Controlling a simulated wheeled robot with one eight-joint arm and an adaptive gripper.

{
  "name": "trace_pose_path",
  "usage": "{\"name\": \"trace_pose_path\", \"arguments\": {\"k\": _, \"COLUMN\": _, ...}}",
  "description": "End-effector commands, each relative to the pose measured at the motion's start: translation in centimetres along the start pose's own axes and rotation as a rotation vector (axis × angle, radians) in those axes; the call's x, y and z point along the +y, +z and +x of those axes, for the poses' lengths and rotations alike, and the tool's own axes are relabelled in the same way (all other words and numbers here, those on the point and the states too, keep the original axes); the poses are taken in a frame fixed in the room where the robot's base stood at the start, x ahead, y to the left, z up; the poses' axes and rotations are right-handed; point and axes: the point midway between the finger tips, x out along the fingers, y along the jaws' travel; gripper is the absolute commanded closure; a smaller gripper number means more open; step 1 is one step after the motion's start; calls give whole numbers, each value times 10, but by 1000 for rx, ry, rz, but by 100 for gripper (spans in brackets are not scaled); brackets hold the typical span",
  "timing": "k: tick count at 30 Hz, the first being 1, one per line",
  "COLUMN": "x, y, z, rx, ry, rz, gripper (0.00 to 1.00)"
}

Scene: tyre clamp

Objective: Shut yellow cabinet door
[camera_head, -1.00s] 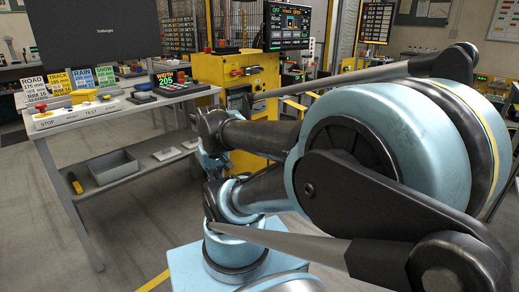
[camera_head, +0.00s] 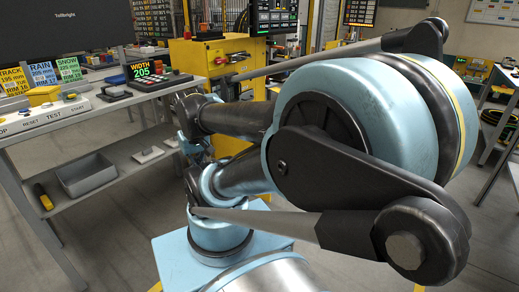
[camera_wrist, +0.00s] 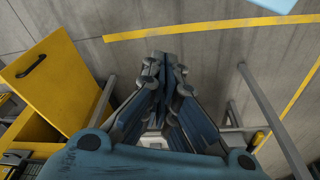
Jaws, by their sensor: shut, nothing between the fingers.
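The yellow cabinet door (camera_wrist: 57,80) is at the left of the wrist view, with a black bar handle (camera_wrist: 31,66) near its upper left edge. It stands swung out from the yellow cabinet (camera_wrist: 30,132), whose open inside shows below it. The cabinet body (camera_head: 204,56) also shows in the head view, behind my arm, which hides much of its lower part. My gripper (camera_wrist: 165,62) is shut and empty, with its fingers together. It is to the right of the door, with a visible gap between them in the picture.
A grey workbench (camera_head: 100,112) with a control panel, signs and a lower shelf stands left of the cabinet. Grey metal bars (camera_wrist: 270,112) are right of my gripper. Bare floor with yellow lines (camera_wrist: 200,31) lies beyond the fingertips.

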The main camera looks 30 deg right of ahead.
Motion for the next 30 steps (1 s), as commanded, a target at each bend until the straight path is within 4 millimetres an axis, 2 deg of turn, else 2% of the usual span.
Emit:
{"name": "trace_pose_path", "arguments": {"k": 2, "x": 1, "y": 6, "z": -6, "rx": 11, "ry": 2, "rz": 7, "gripper": 100}}
{"name": "trace_pose_path", "arguments": {"k": 8, "x": 12, "y": -19, "z": -13, "rx": 18, "ry": 19, "rz": 71, "gripper": 100}}
{"name": "trace_pose_path", "arguments": {"k": 19, "x": 55, "y": -94, "z": -20, "rx": 41, "ry": 77, "rz": 278, "gripper": 100}}
{"name": "trace_pose_path", "arguments": {"k": 30, "x": 116, "y": -165, "z": -4, "rx": 67, "ry": 135, "rz": 487, "gripper": 100}}
